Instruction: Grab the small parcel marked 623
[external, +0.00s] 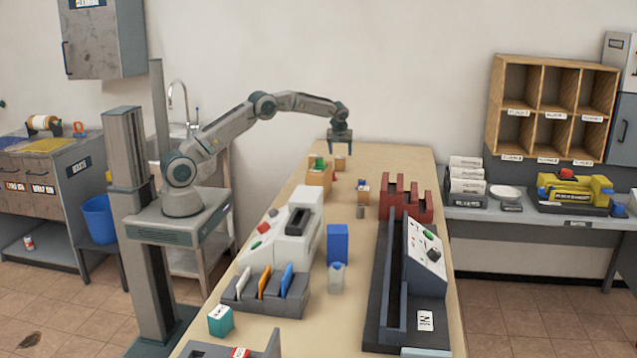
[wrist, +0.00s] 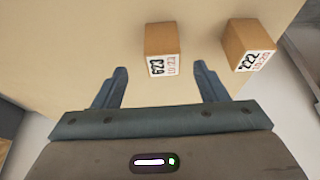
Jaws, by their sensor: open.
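The small brown parcel marked 623 (wrist: 162,42) stands on the table, with its white label facing my gripper in the wrist view. My gripper (wrist: 160,78) is open and empty. The parcel lies just beyond the fingertips, roughly centred between them and apart from both. A second brown parcel marked 222 (wrist: 248,42) stands to its right. In the external view my gripper (external: 340,150) hangs over the far end of the table, with a small brown box (external: 340,163) just below it. I cannot read that box's label there.
The table (external: 385,158) also holds a wooden box with coloured items (external: 318,174), a red stepped rack (external: 405,200), a white machine (external: 297,228) and a dark sorter tray (external: 262,300). Bare tabletop surrounds the parcels in the wrist view. The table edge runs close by.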

